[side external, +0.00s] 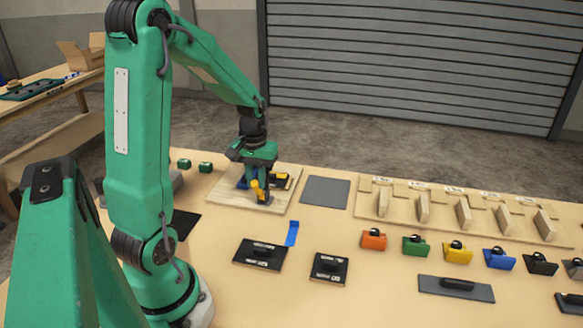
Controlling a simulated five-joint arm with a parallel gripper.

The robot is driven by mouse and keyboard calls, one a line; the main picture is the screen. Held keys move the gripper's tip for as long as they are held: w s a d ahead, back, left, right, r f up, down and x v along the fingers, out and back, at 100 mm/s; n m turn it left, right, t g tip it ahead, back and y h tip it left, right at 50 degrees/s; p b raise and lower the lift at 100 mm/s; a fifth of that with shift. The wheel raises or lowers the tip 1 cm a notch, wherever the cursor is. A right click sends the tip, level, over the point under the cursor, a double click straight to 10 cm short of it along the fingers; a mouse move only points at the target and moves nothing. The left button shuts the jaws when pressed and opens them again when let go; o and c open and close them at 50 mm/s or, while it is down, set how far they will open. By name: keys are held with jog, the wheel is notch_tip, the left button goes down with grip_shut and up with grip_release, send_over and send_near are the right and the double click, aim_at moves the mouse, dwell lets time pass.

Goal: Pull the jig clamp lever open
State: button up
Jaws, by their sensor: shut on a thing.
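The jig clamp (280,181) sits on a light wooden board (222,198) at the back middle of the table, with a dark body and yellow parts. Its yellow lever (256,190) stands at the near left of the clamp, directly under my gripper (257,178). My gripper points down and is shut on the lever. The fingertips and the exact grip are small and partly hidden by the gripper body. A blue part (242,183) shows just left of the lever.
A grey mat (326,192) lies right of the board. A wooden rack (400,212) and several coloured blocks (415,246) fill the right side. Small green blocks (205,167) stand behind left.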

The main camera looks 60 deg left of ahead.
jog(key=shift+w+a+r, duration=0.15)
jog(key=shift+a, duration=0.05)
jog(key=shift+w+a+r, duration=0.25)
jog(key=shift+w+a, duration=0.15)
dwell(0.3)
jog(key=shift+w+a+r, duration=0.15)
jog(key=shift+w+a, duration=0.25)
jog(key=shift+w, duration=0.05)
jog(key=o, duration=1.5)
jog(key=shift+r, duration=0.15)
jog(key=shift+r, duration=3.35)
